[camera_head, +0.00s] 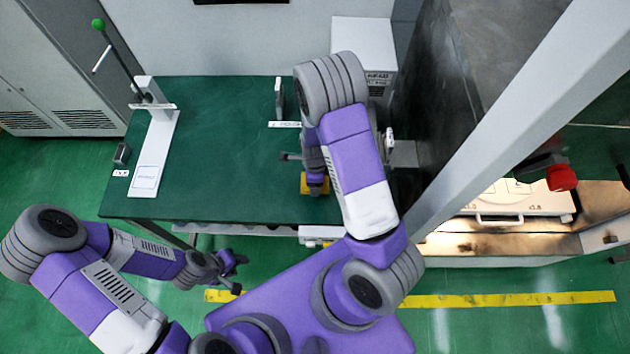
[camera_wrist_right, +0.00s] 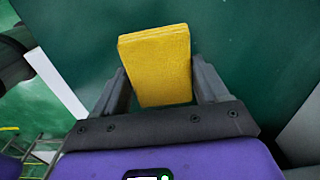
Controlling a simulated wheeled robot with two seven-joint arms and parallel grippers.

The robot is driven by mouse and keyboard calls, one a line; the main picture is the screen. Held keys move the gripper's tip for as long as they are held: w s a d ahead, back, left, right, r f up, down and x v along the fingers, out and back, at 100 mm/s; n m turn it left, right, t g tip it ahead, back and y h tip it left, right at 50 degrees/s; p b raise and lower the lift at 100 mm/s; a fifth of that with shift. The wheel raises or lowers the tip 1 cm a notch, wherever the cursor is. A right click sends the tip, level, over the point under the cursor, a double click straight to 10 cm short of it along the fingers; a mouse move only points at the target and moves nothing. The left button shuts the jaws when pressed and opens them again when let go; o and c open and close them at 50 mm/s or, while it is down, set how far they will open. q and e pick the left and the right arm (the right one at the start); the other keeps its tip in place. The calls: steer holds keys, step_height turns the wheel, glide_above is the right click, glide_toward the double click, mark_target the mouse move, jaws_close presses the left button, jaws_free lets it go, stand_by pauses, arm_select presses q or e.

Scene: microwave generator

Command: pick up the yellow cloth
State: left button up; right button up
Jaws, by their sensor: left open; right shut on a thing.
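The yellow cloth (camera_wrist_right: 157,62) is a folded, block-like pad between the two fingers of my right gripper (camera_wrist_right: 162,88) in the right wrist view. The fingers are shut on its sides. In the head view the cloth (camera_head: 306,186) shows partly beneath my right wrist at the table's front right, and my right arm hides the rest. I cannot tell whether it touches the table top. My left gripper (camera_head: 232,272) is open and empty, in front of the table over the green floor.
The green table (camera_head: 220,150) is mostly bare. A white stand with a green-knobbed lever (camera_head: 155,150) is on its left, and a small upright holder (camera_head: 279,100) is at the back. A white box (camera_head: 362,45) stands behind. A machine with a lit chamber (camera_head: 510,215) is at right.

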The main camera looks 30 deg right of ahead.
step_height(320, 180, up, 10)
steer(key=p, duration=0.2)
stand_by(0.3)
steer(key=o, duration=0.4)
steer(key=c, duration=0.3)
